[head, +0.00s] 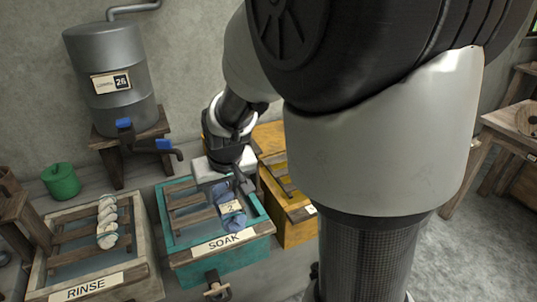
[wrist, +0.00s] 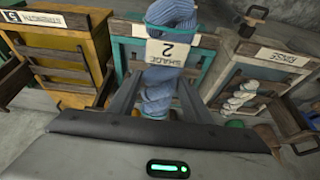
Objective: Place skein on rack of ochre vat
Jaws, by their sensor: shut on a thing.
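A blue twisted skein (head: 235,222) with a paper tag is in my gripper (head: 241,187), over the front right of the teal soak vat (head: 190,262). In the wrist view the skein (wrist: 171,14) runs between the two fingers (wrist: 157,95), and its tag reads "SHADE 2". I cannot tell whether the skein touches the soak vat's slats. The ochre vat (head: 297,234) stands just right of the soak vat, with dark slats as its rack (head: 283,180). My arm hides its right part. In the wrist view the ochre vat (wrist: 100,35) is at the left.
A pale rinse vat (head: 140,278) at the left has a whitish skein (head: 107,222) on its slats. A metal tank (head: 108,75) with a tap stands behind on a wooden stand. A green pot (head: 61,181) is at the left. A wooden table (head: 515,125) stands at the right.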

